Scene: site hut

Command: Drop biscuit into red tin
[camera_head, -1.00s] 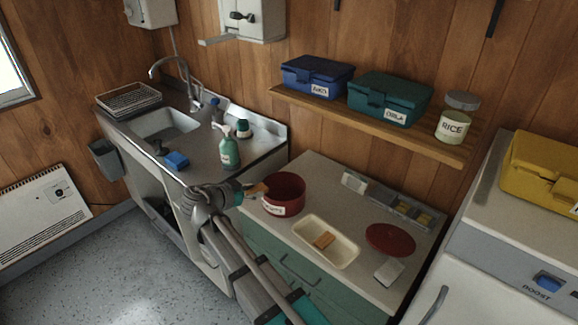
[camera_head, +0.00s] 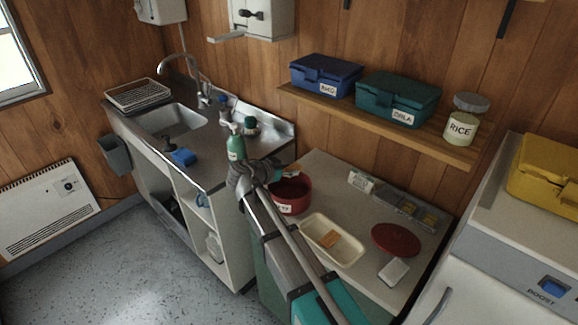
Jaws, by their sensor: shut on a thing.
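The red tin (camera_head: 292,205), open and with a white label, stands at the left end of the counter. My gripper (camera_head: 284,174) is at the tin's back left rim and slightly above it, shut on a small biscuit. Only a little of that biscuit shows at the fingertips, and its exact place over the opening is hard to tell. The red lid (camera_head: 396,240) lies flat to the right.
A green spray bottle (camera_head: 236,146) stands on the sink unit just behind my gripper. A white block (camera_head: 393,271) and a grey divided holder (camera_head: 405,208) are on the counter. The shelf (camera_head: 380,124) with boxes and a rice jar (camera_head: 461,128) hangs above.

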